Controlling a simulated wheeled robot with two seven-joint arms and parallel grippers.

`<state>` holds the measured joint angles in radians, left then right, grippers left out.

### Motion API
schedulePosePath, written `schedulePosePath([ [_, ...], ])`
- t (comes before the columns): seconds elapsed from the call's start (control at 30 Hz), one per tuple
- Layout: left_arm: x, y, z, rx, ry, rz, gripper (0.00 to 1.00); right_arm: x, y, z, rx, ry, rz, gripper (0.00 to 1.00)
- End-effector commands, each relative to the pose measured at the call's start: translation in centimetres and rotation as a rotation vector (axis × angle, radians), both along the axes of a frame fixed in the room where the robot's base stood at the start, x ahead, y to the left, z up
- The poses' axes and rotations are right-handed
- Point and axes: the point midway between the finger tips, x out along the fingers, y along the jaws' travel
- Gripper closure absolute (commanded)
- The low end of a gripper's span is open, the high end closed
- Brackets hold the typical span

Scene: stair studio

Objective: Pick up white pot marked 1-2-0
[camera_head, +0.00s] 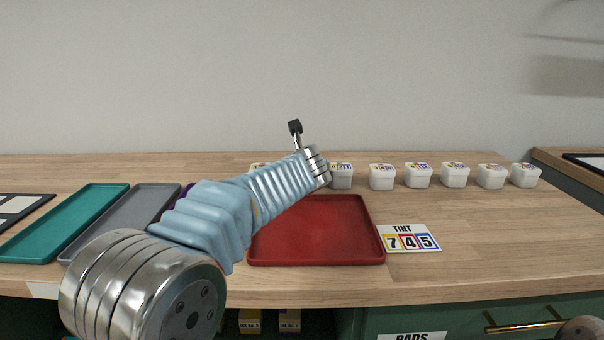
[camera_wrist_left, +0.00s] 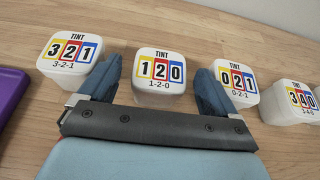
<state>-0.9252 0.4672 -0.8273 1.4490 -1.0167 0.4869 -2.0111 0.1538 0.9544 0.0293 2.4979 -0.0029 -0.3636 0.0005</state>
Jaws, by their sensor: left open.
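The white pot marked 1-2-0 (camera_wrist_left: 160,73) stands upright on the wooden counter in the left wrist view. My left gripper (camera_wrist_left: 161,80) is open, with one blue finger on each side of this pot and no clear grip on it. In the head view my left arm reaches across to the row of pots, and its gripper end and the 1-2-0 pot are mostly hidden behind the arm. My right gripper does not show.
Close neighbours are the white pots 3-2-1 (camera_wrist_left: 70,57) and 0-2-1 (camera_wrist_left: 237,80). More white pots (camera_head: 418,175) line the counter's back. Teal (camera_head: 75,215) and grey trays lie left.

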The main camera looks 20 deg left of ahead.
Motion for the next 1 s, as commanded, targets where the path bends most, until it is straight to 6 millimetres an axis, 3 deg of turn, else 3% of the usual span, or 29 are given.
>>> schedulePosePath([
  [0.13,1.7,0.6,-0.6,0.002,0.001,0.002,0.08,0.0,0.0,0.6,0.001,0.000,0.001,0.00],
  [0.4,1.9,0.6,-0.8,0.000,-0.001,0.000,0.10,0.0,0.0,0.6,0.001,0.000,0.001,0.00],
  [0.77,1.9,0.6,-0.8,0.000,0.000,0.000,0.65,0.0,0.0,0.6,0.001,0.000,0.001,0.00],
  [1.0,1.9,0.6,-0.7,0.000,-0.001,-0.001,0.67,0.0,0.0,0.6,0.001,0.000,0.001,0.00],
])
